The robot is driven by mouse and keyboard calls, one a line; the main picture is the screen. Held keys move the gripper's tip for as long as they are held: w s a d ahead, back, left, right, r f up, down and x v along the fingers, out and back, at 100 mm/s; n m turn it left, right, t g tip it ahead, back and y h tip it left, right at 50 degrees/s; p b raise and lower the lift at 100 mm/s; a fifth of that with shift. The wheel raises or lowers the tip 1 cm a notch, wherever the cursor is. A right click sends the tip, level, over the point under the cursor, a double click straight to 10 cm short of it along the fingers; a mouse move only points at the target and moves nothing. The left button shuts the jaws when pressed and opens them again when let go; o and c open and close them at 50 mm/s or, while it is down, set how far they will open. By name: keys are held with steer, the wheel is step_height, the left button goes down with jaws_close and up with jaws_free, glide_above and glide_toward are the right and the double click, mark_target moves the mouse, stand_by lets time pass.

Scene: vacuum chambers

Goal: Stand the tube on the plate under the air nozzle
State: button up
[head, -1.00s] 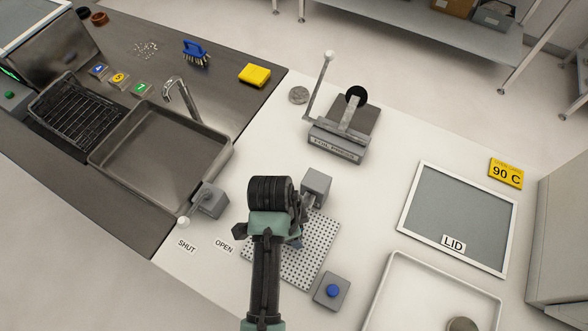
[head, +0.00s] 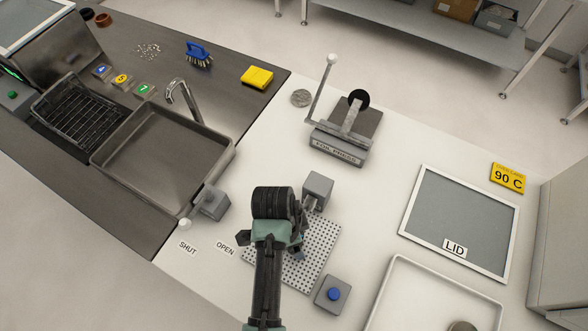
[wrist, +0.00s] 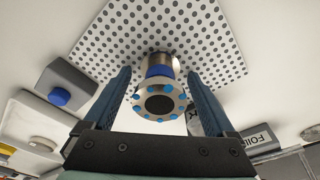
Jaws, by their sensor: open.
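The tube (wrist: 160,95) is a short metal cylinder with a flange ringed by blue bolts and a blue band. In the wrist view it stands end-on to the camera, over the perforated plate (wrist: 150,22). My gripper (wrist: 160,88) is open, with one finger on each side of the tube and gaps visible. In the head view my wrist hides most of the tube and part of the plate (head: 318,262). A grey block (head: 317,190) with a small fitting, apparently the air nozzle, stands at the plate's back edge.
A grey box with a blue button (head: 333,294) sits right of the plate. A foil press (head: 338,150) stands behind. A grey valve block (head: 212,203) with SHUT and OPEN labels is left. A lid (head: 460,220) and white tray (head: 395,290) lie right.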

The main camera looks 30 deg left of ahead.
steer(key=r, duration=0.4)
steer(key=a+r, duration=0.1)
steer(key=r, duration=0.3)
steer(key=s+r, duration=0.1)
steer(key=r, duration=0.3)
steer(key=shift+s+a+r+p, duration=0.1)
steer(key=shift+a+r+p, duration=0.1)
steer(key=shift+p, duration=0.1)
